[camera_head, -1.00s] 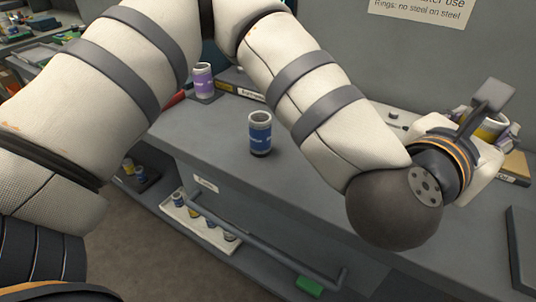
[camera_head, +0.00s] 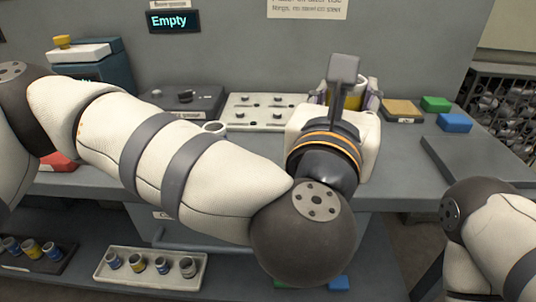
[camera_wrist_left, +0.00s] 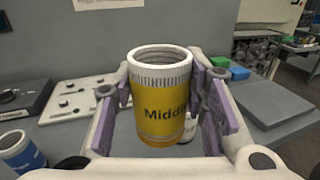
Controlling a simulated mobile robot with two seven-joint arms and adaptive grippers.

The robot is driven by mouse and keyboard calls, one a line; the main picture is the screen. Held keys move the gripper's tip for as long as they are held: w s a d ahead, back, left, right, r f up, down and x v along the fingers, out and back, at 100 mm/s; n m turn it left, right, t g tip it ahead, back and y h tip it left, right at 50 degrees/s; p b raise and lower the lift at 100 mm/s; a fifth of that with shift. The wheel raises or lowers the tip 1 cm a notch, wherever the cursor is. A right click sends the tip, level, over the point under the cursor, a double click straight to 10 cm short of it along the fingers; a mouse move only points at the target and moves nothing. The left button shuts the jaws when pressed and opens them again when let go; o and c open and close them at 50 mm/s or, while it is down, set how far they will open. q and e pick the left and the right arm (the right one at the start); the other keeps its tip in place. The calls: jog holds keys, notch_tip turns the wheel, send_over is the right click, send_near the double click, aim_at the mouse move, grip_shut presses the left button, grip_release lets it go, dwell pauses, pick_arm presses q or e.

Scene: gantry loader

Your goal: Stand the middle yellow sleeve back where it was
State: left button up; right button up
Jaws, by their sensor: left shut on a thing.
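The yellow sleeve (camera_wrist_left: 160,112), with lettering that starts "Middl", stands upright between the purple-padded fingers of my left gripper (camera_wrist_left: 164,110), which is shut on it. In the head view the yellow sleeve (camera_head: 358,84) shows only in part behind my left wrist, and the left gripper (camera_head: 350,94) is over the bench at its back. I cannot tell whether its base touches the bench. A blue sleeve (camera_wrist_left: 18,154) stands at the lower left of the wrist view. In the head view my left arm hides most of it. My right gripper is out of view.
A pale plate with several pegs (camera_head: 238,107) lies left of the gripper. A dark box with a knob (camera_head: 185,101) is further left. Green (camera_head: 435,104) and blue (camera_head: 454,123) blocks and a flat grey slab (camera_head: 470,155) are at right. A tray of small sleeves (camera_head: 110,277) sits below.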

pick_arm(q)
jog(key=w+a+f, duration=0.3)
jog(key=a+f, duration=0.1)
jog(key=w+a+f+b, duration=0.1)
jog(key=w+a+f, duration=0.3)
jog(key=shift+w+f, duration=0.2)
jog(key=shift+w, duration=0.1)
notch_tip(320, 180, down, 3)
jog(key=shift+w+a, duration=0.15)
jog(key=shift+f, duration=0.2)
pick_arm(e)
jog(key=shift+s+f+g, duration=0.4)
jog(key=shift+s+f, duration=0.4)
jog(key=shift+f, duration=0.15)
pick_arm(q)
jog(key=shift+f+b, duration=0.25)
jog(key=shift+b, duration=0.05)
jog(key=o, duration=1.2)
jog(key=shift+c, duration=0.2)
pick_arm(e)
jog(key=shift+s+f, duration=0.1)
